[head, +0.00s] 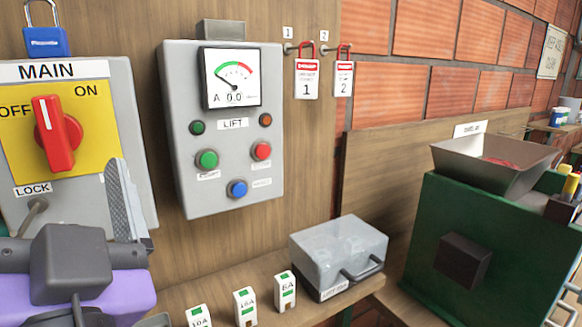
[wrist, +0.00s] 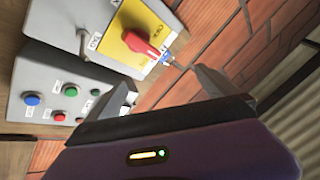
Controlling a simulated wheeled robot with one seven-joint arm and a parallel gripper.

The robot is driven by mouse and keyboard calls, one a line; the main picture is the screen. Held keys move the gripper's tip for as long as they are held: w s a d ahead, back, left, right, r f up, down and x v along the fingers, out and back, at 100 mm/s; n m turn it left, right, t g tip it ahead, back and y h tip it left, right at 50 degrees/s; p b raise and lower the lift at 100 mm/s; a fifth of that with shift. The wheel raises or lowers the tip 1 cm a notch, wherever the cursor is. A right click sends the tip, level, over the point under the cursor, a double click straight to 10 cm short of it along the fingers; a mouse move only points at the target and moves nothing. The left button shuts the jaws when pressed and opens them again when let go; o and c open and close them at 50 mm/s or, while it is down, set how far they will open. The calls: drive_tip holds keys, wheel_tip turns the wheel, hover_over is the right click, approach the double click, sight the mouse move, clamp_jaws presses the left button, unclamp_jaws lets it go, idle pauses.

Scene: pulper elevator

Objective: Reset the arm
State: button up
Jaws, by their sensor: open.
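My gripper (wrist: 161,78) is open, with nothing between its two fingers in the wrist view. In the head view, one grey finger (head: 128,205) shows at the lower left, pointing up in front of the right edge of the main switch box. The other finger cannot be made out there. The main switch (head: 55,134) has a red handle on a yellow plate; it also shows beyond the fingers in the wrist view (wrist: 148,42). The handle stands near upright, between the OFF and ON labels.
The lift panel (head: 185,120) has a gauge and coloured buttons. A blue padlock (head: 45,42) hangs at the upper left. The shelf holds several fuses (head: 245,305) and a clear-lidded box (head: 338,255). A green machine (head: 480,245) stands right.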

drive_tip(key=s+d+f+n+h, duration=0.1)
drive_tip(key=s+d+f+n, duration=0.15)
drive_tip(key=d+f, duration=1)
drive_tip(key=s+d+f+n+h, duration=0.15)
drive_tip(key=d+f+n, duration=0.25)
drive_tip(key=d+f, duration=0.85)
drive_tip(key=s+d+f+m+g+h, duration=0.4)
drive_tip(key=s+d+f+m+h, duration=0.2)
drive_tip(key=s+d+f+h, duration=0.5)
drive_tip(key=s+d+f, duration=0.4)
drive_tip(key=s+f, duration=0.3)
drive_tip(key=shift+s+g, duration=0.3)
drive_tip(key=shift+s, duration=0.1)
drive_tip(key=shift+d+f, duration=0.1)
